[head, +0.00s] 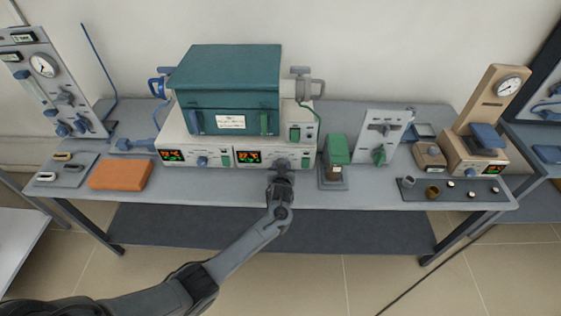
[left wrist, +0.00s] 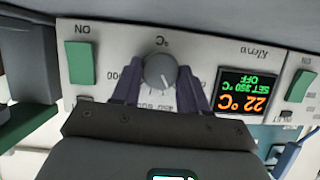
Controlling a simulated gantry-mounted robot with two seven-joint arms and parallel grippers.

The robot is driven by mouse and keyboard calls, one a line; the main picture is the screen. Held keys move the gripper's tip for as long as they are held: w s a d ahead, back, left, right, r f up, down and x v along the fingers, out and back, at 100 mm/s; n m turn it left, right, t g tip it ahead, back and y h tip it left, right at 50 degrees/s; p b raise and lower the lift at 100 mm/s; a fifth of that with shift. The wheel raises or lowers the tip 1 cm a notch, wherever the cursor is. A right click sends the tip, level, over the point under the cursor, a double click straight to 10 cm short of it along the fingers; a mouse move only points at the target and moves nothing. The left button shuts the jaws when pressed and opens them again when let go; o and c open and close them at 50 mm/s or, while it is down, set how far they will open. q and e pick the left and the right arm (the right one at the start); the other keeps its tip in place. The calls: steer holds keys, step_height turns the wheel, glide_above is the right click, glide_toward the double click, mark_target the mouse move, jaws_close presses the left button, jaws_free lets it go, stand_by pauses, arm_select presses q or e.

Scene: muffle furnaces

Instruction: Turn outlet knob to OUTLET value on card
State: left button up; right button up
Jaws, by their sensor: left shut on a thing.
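A teal box furnace (head: 228,75) stands on a white control base with two panels. A card (head: 231,122) is on its front; its writing is too small to read. My left gripper (head: 281,176) is at the right panel. In the left wrist view, which is upside down, its two dark fingers (left wrist: 158,90) are shut on a round grey knob (left wrist: 158,72), one on each side. The knob has a white pointer line and a °C scale partly hidden by the fingers. The display (left wrist: 246,92) beside it reads 22 °C, SET 350 °C, OFF. My right gripper is out of view.
Green switches (left wrist: 80,62) flank the knob and display. The left panel has its own display (head: 173,155) and blue knob (head: 203,161). An orange block (head: 121,174) lies at left; a green-topped device (head: 336,155) stands just right of the arm. The bench front is mostly clear.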

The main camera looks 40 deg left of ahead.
arm_select(q)
steer(key=shift+w+d+m+y+p, duration=0.1)
steer(key=shift+m+y+p, duration=0.2)
steer(key=shift+m+y, duration=0.3)
steer(key=shift+m+g+y, duration=0.3)
steer(key=shift+m+g, duration=0.2)
steer(key=shift+m, duration=0.2)
steer(key=shift+w+d+f+m+g+y+b, duration=0.1)
steer(key=shift+f+m+g+y+b, duration=0.15)
steer(key=shift+m+y+b, duration=0.6)
steer(key=shift+m+y, duration=0.25)
steer(key=shift+m, duration=0.7)
steer(key=o, duration=1.1)
steer(key=shift+c, duration=0.2)
steer(key=shift+d+r, duration=0.1)
